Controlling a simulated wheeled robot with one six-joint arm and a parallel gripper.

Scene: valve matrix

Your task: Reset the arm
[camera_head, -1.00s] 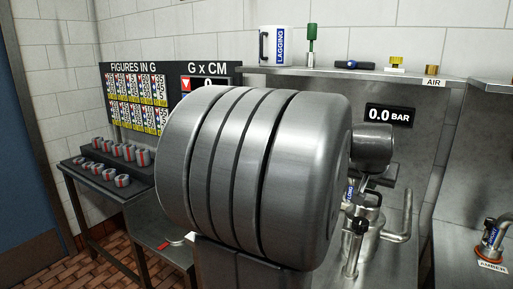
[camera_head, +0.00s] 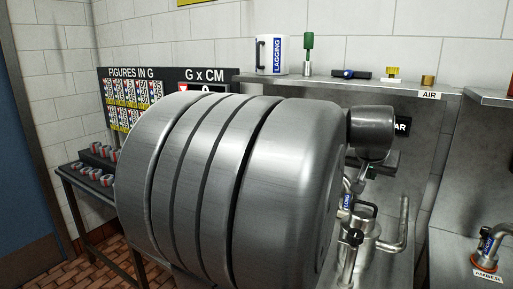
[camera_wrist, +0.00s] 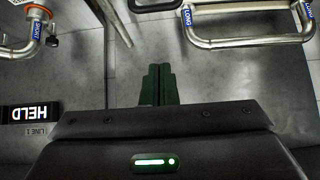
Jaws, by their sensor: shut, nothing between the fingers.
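My gripper (camera_wrist: 158,85) shows in the wrist view, its two dark fingers together and nothing between them. It hangs over a bare grey metal surface and touches nothing that I can see. In the head view my own large ribbed metal arm link fills the middle, and the gripper is hidden there.
A shelf holds a white LAGGING mug (camera_head: 272,55), a green-handled tool (camera_head: 309,52) and a dark blue-marked tool (camera_head: 351,74). A FIGURES IN G board (camera_head: 135,90) and weights (camera_head: 95,176) are left. A HELD display (camera_wrist: 30,113) shows in the wrist view.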

